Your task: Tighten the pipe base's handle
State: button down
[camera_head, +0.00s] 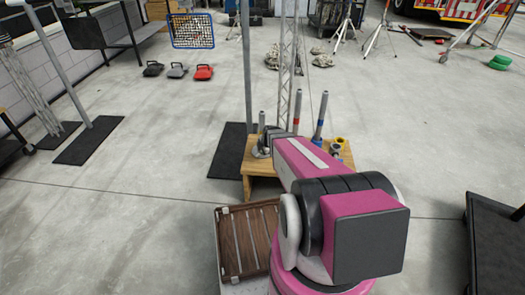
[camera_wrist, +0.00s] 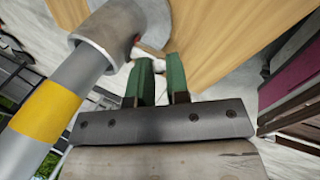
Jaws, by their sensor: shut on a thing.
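In the wrist view a grey pipe with a yellow band (camera_wrist: 45,115) stands in the thick grey collar of the pipe base (camera_wrist: 104,32). The base's round grey plate (camera_wrist: 157,22) rests on the wooden table (camera_wrist: 215,30). My gripper (camera_wrist: 161,68) has green fingers beside the collar, shut on a small pale piece between them that looks like the base's handle (camera_wrist: 159,65). The fingers hide most of this piece. In the head view the base's plate (camera_head: 259,153) is at the table's left edge, partly covered by my arm.
On the wooden table (camera_head: 257,168) stand a red-banded pipe (camera_head: 297,112) and a blue-banded pipe (camera_head: 319,118), with yellow fittings (camera_head: 339,141) at the right. A slatted brown crate (camera_head: 240,262) is in front. A truss (camera_head: 286,65) rises behind.

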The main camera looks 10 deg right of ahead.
jog(key=y, duration=0.1)
jog(key=d+f+t+y, duration=0.1)
jog(key=y, duration=0.1)
jog(key=shift+s+d+m+y, duration=0.1)
jog(key=shift+m+y, duration=0.2)
jog(key=shift+m, duration=0.1)
jog(key=shift+s+d+f+m+t+y, duration=0.2)
jog(key=shift+t+y, duration=0.25)
jog(key=shift+y, duration=0.3)
jog(key=shift+w+f+m+t+y, duration=0.1)
jog(key=shift+f+t+y, duration=0.3)
jog(key=shift+y, duration=0.35)
jog(key=shift+r, duration=0.1)
jog(key=c, duration=1.1)
grip_release()
jog(key=shift+s, duration=0.1)
jog(key=v, duration=1)
jog(key=shift+d+r, duration=0.25)
